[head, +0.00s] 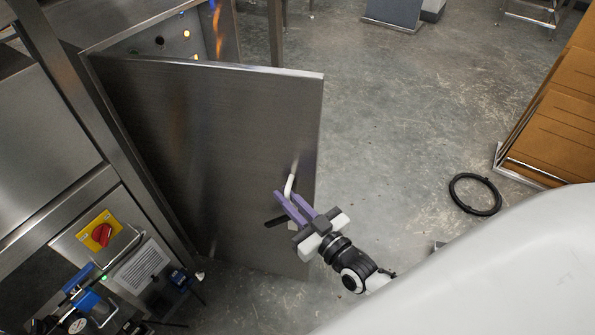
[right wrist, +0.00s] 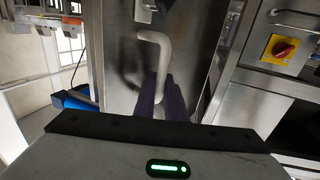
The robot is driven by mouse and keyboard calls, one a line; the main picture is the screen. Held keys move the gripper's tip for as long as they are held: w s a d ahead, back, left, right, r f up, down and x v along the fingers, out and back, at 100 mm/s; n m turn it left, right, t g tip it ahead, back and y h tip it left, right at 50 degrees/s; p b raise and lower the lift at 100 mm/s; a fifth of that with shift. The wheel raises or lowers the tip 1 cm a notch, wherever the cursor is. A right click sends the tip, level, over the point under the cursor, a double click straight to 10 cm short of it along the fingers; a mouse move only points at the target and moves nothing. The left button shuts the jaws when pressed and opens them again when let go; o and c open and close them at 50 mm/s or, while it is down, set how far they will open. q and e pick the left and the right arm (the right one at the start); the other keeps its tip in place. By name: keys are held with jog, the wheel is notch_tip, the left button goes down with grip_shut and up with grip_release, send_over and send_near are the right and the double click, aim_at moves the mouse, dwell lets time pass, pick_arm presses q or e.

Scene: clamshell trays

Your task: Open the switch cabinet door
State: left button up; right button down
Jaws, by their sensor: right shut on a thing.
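The switch cabinet door (head: 210,150) is a brushed grey metal panel. It stands open, swung out from the cabinet, with a gap along its top showing the cabinet inside (head: 165,42). A pale bent bar handle (head: 290,184) sits near the door's free edge, and it also shows in the right wrist view (right wrist: 156,48). My right gripper (head: 285,195) has its purple fingers shut on the handle. In the right wrist view the fingers (right wrist: 163,82) cover the handle's lower part. My left gripper is not in view.
A yellow panel with a red rotary switch (head: 102,234) is at the lower left, with blue fittings (head: 86,300) below it. A black ring (head: 475,194) lies on the grey floor. An orange-brown unit (head: 555,110) stands at the right.

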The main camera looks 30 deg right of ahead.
pick_arm(q)
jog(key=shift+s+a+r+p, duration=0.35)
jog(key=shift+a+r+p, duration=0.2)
jog(key=shift+p, duration=0.4)
pick_arm(e)
jog(key=s+a, duration=0.5)
jog(key=a, duration=0.2)
jog(key=shift+a, duration=0.35)
jog(key=shift+s, duration=0.1)
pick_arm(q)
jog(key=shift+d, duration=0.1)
pick_arm(e)
jog(key=c, duration=2.1)
grip_release()
